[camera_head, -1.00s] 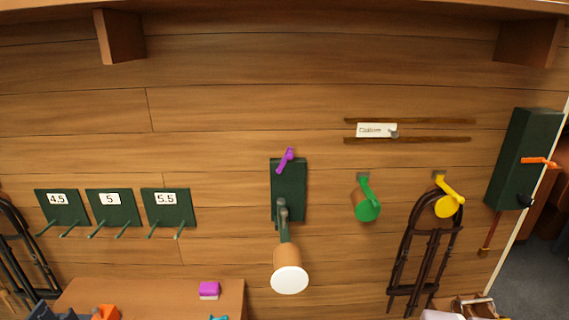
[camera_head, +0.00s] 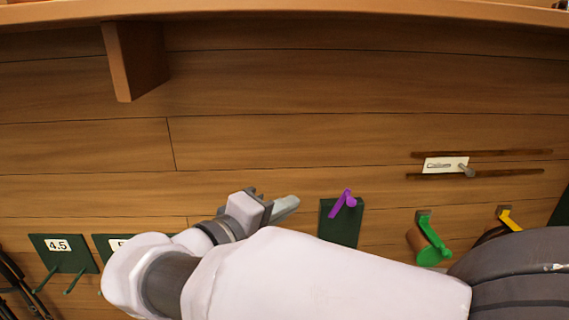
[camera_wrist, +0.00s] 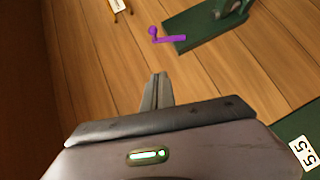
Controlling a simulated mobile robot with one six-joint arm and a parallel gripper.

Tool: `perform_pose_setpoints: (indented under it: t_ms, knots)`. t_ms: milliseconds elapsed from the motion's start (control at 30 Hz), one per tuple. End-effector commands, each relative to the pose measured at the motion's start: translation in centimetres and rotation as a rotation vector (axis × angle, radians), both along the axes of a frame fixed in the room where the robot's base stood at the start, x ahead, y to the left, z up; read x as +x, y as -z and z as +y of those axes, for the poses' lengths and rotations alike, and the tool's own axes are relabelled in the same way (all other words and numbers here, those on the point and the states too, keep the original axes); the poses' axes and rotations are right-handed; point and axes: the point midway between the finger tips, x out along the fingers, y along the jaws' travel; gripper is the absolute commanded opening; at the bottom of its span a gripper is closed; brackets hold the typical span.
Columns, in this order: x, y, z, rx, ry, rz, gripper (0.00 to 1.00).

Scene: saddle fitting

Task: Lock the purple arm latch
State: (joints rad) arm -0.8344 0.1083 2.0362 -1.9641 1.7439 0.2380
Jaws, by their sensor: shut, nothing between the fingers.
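The purple arm latch (camera_head: 343,202) sits at the top of a dark green wall plate (camera_head: 340,230) in the head view. In the wrist view the purple latch (camera_wrist: 165,37) lies beyond my fingertips, at the edge of the green plate (camera_wrist: 205,25). My gripper (camera_head: 290,204) is shut and empty, left of the latch and apart from it. It also shows in the wrist view (camera_wrist: 157,80). My arm hides the lower part of the plate in the head view.
A green latch (camera_head: 432,238) and a yellow latch (camera_head: 510,220) are on the wall to the right. Numbered green plates (camera_head: 62,255) are at the lower left. A wooden shelf (camera_head: 280,14) runs overhead.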

Motion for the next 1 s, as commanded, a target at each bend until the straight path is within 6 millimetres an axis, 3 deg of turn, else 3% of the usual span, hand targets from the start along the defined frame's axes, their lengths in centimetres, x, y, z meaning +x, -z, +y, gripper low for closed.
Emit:
perform_pose_setpoints:
  t_ms: [367,833,1000]
  knots:
    - [0.5,0.2,-0.5,-0.001,0.001,0.0,0.0]
    - [7.7,2.1,-6.9,-0.001,0.004,0.0,0.0]
    - [6.1,2.7,-9.0,0.0,0.001,0.0,0.0]
